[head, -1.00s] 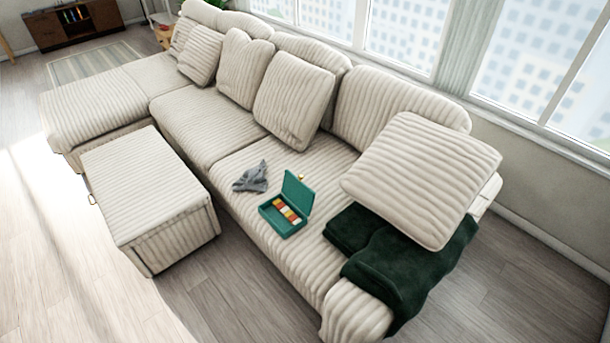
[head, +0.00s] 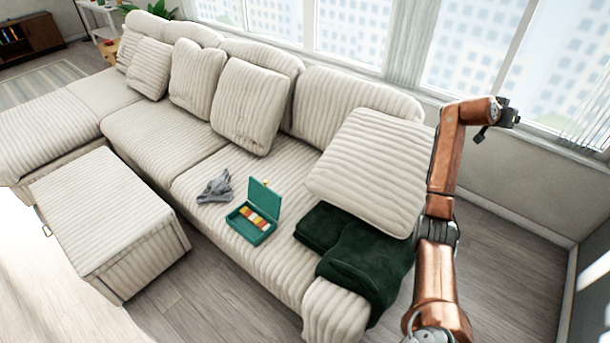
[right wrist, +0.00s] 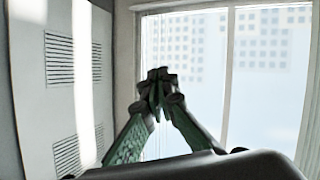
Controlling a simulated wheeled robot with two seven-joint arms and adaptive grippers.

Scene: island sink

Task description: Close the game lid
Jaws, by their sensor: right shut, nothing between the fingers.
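The green game box (head: 251,225) sits open on the sofa seat, with red, yellow and white pieces inside. Its lid (head: 264,199) stands upright at the back edge of the box. My right gripper (head: 484,135) is raised at the upper right, well away from the box, in front of the window side. In the right wrist view its fingertips (right wrist: 158,85) meet and hold nothing. My left gripper is not in view.
A grey crumpled cloth (head: 215,187) lies left of the box. A dark green blanket (head: 365,255) and a large cushion (head: 368,170) lie to its right, between box and right arm. An ottoman (head: 103,210) stands in front of the sofa. The seat around the box is mostly clear.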

